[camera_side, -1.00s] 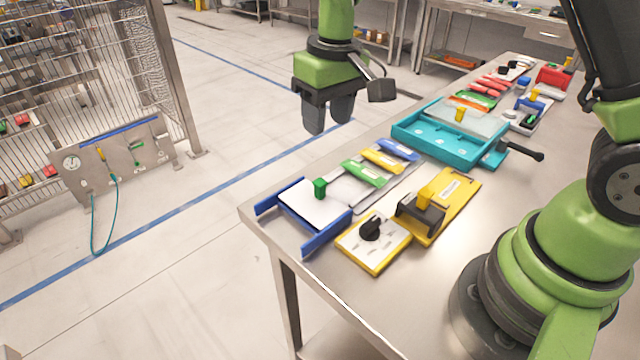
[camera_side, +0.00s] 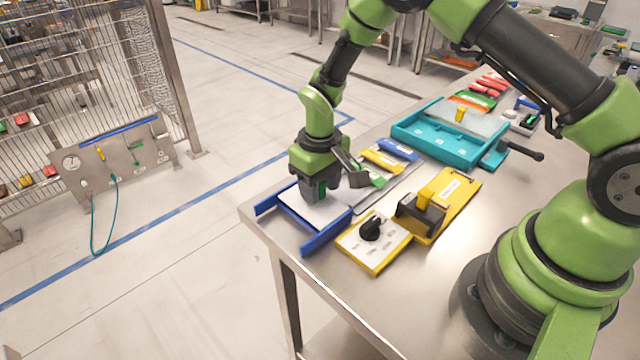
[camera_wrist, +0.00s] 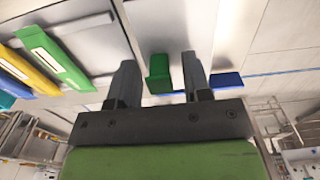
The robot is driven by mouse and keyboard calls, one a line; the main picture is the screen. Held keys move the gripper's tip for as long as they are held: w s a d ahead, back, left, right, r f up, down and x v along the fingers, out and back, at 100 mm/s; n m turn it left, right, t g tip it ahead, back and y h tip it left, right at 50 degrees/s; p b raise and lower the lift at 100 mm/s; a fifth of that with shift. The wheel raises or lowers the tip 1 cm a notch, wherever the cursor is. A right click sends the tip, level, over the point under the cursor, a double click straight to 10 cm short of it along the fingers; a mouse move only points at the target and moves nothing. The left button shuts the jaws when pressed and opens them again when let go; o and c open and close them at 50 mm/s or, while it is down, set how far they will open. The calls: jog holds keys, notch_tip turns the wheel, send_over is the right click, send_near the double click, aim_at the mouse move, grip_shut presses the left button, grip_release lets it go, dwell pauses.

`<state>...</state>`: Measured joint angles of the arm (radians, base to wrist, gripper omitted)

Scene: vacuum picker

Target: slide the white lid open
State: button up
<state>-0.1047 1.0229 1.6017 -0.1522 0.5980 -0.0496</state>
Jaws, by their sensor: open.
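The white lid (camera_side: 314,214) lies flat between two blue rails (camera_side: 326,234) at the near left corner of the steel table. It also shows in the wrist view (camera_wrist: 170,28). I see no clear contact. In the side view the gripper mostly hides the handle.
Behind the lid lie green, yellow (camera_side: 382,161) and blue (camera_side: 398,150) labelled pieces. To the right are a yellow-edged panel with a black knob (camera_side: 371,228) and a yellow plate with a clamp (camera_side: 446,200). A teal box (camera_side: 438,140) stands farther back.

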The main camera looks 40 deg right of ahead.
grip_shut()
jog(key=shift+a, duration=4)
grip_release()
jog(key=shift+r, duration=0.1)
notch_tip(320, 180, up, 10)
